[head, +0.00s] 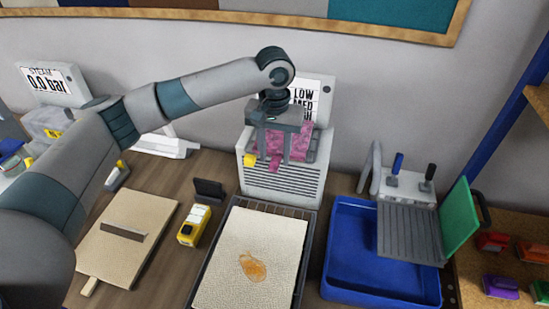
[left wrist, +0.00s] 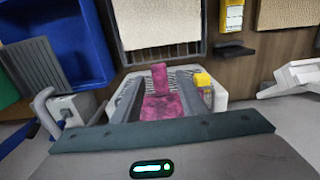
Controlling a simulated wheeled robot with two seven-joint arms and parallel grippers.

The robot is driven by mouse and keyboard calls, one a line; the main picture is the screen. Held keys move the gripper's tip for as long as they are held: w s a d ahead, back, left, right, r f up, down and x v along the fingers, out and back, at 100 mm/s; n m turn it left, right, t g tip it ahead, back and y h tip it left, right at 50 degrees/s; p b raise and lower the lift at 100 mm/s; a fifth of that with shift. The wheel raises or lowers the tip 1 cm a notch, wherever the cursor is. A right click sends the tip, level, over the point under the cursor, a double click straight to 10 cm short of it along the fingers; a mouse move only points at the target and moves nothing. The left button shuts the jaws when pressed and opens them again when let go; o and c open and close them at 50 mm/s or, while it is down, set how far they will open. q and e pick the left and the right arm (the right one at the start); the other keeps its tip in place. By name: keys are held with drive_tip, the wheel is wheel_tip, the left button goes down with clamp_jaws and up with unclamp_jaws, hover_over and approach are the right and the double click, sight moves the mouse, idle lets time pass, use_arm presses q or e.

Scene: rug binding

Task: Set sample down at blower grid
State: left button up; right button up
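The sample, a pink mottled piece (head: 305,138), lies at the top of the blower grid. A narrow pink strip of it shows between my fingers in the left wrist view (left wrist: 160,78). The blower is a pale box with a slatted grid (head: 283,181); its sign is partly hidden by my arm. My left gripper (head: 277,158) points down over the blower, its two fingers apart with pink between and beyond them. It looks open; whether a finger touches the sample is unclear. My right gripper is not in view.
A yellow knob (head: 249,160) sits at the blower's left. In front is a dark tray (head: 311,228) with a stained cream rug piece (head: 262,230). A blue tub (head: 340,240) stands right, a yellow device (head: 194,225) and a beige board (head: 112,215) left.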

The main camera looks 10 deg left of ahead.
use_arm(q)
wheel_tip(320, 180, up, 11)
drive_tip(key=b, duration=0.4)
drive_tip(key=shift+b, duration=0.35)
drive_tip(key=shift+f, duration=0.15)
idle(1.8)
